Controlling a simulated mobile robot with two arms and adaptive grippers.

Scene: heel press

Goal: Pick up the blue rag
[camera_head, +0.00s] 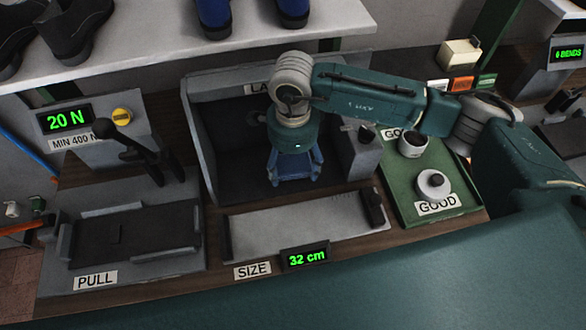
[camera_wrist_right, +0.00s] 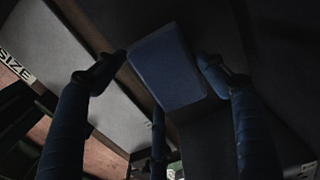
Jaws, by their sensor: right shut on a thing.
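The blue rag (camera_wrist_right: 167,68) shows in the right wrist view as a flat, folded blue piece between the fingertips. My right gripper (camera_head: 293,180) points down in the head view, over the dark floor of the grey bay in the middle of the bench. The gripper also shows in the right wrist view (camera_wrist_right: 162,75), with its fingers shut on the rag. In the head view the blue fingers and the rag are hard to tell apart, and I cannot tell whether the rag touches the bay floor. My left gripper is not in view.
The grey size plate (camera_head: 290,230) lies in front of the bay, with a 32 cm display (camera_head: 304,257). The pull fixture (camera_head: 130,235) with its lever stands at left. A green tray (camera_head: 462,207) with two round pieces is at right. A shoe shelf (camera_head: 150,65) overhangs the back.

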